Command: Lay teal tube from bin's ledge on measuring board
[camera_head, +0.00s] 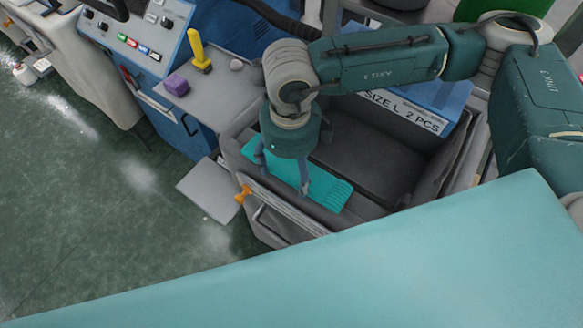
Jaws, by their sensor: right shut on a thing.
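The teal tube (329,191), a flat ribbed piece, lies along the near ledge of the grey bin (272,233). My right gripper (283,178) comes down over it from above, one finger towards each side of its left part. The gripper is shut on the tube, which still appears to lie along the ledge. My gripper hides part of the tube. My left gripper is not in view. I cannot tell for certain which surface is the measuring board.
A grey plate (208,190) juts out left of the bin. An orange knob (243,195) sits at the bin's corner. Open green floor (80,200) lies left.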

